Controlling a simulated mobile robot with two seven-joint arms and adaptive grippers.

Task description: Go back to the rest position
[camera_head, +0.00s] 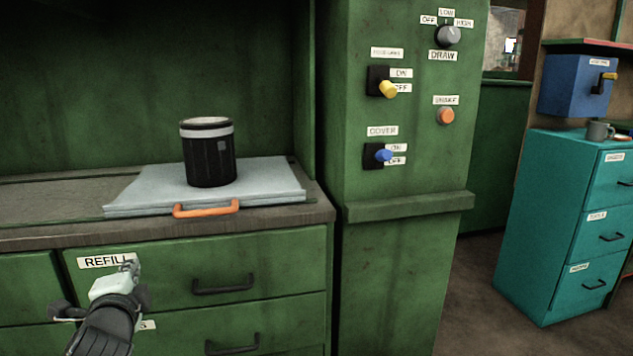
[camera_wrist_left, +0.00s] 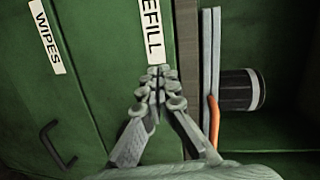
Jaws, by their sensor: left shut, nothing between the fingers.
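My left gripper (camera_head: 132,265) is at the lower left of the head view, in front of the green drawer labelled REFILL (camera_head: 105,261). In the left wrist view its fingers (camera_wrist_left: 158,72) are together with nothing between them, close to the lower end of the REFILL label (camera_wrist_left: 151,28). I cannot tell whether the fingertips touch the drawer front. My right gripper is in neither view.
A black canister (camera_head: 209,160) with a pale band stands on a grey board (camera_head: 270,178) with an orange handle (camera_head: 206,210) on the counter. A green switch column (camera_head: 405,180) rises to the right. A teal drawer cabinet (camera_head: 548,220) stands farther right, with bare floor between.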

